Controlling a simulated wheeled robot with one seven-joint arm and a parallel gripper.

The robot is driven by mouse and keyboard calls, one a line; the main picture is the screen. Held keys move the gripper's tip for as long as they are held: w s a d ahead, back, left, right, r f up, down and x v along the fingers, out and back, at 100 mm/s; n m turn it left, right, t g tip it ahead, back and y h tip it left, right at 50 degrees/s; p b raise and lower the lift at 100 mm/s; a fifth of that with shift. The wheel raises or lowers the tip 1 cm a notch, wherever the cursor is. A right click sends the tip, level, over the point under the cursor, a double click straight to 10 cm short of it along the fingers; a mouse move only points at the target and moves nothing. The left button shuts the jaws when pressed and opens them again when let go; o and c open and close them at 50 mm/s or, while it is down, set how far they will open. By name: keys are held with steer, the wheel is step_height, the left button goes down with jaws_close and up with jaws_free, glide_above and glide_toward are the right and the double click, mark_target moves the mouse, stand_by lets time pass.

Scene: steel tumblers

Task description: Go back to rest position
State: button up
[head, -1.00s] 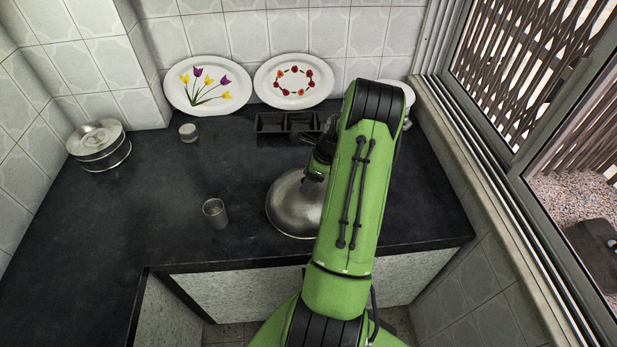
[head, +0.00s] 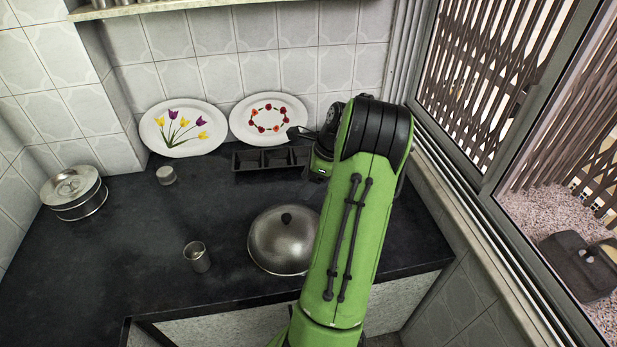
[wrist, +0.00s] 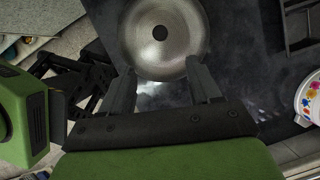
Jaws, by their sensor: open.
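My gripper (wrist: 160,70) is open in the wrist view, with its two dark fingers apart and nothing between them. Beyond the fingertips is a domed steel lid (wrist: 150,22) with a dark knob, resting on the counter. In the head view my green arm is raised, and the gripper end is mostly hidden behind it, above and behind the lid (head: 278,247). The lid's right edge is hidden by my arm. A steel tumbler (head: 197,258) stands upright on the counter left of the lid. A smaller steel cup (head: 166,175) sits farther back.
A black divided tray (head: 262,168) lies at the back. Two flowered plates, one with tulips (head: 170,145) and one with a flower ring (head: 250,132), lean on the wall. A round steel container (head: 75,205) stands at left. A window (head: 490,90) is at right.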

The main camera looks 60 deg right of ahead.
steer(key=shift+r, duration=0.25)
steer(key=w+a+r+n+h, duration=0.1)
steer(key=w+a+r+n, duration=0.1)
steer(key=a+r+n, duration=0.4)
steer(key=w+a+r+n+g, duration=0.1)
steer(key=w+a+r+n, duration=0.15)
steer(key=a, duration=0.65)
steer(key=w+a+r+n+h, duration=0.1)
steer(key=w+a+r+n, duration=0.15)
steer(key=a+n, duration=0.4)
steer(key=s+a+r+n+t, duration=0.2)
steer(key=s+a+n, duration=1.1)
steer(key=a+n, duration=0.2)
steer(key=shift+s+a+r+n, duration=0.25)
steer(key=shift+a+r+n, duration=0.15)
steer(key=shift+a, duration=0.2)
